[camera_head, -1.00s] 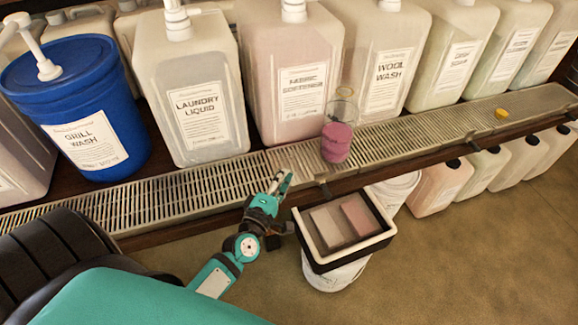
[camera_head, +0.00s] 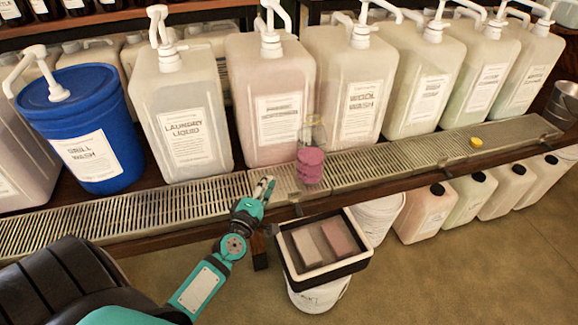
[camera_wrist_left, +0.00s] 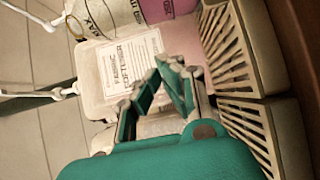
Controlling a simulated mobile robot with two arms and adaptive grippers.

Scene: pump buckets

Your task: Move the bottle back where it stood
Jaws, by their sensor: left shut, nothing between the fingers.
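The bottle (camera_head: 311,160) is clear with pink liquid in its lower part. It stands upright on the slatted drip grate, in front of the gap between the pink fabric softener jug (camera_head: 270,105) and the wool wash jug. Its pink part also shows at the top edge of the left wrist view (camera_wrist_left: 166,9). My left gripper (camera_head: 264,187) is shut and empty at the front of the grate, left of the bottle and apart from it. In the left wrist view its fingers (camera_wrist_left: 170,75) meet in front of the fabric softener label. My right gripper is in neither view.
Large pump jugs and a blue grill wash bucket (camera_head: 84,125) line the back of the grate (camera_head: 150,210). A yellow cap (camera_head: 476,142) lies on its right part. A black-rimmed tray (camera_head: 325,270) with two blocks sits on a white bucket below. The left grate is clear.

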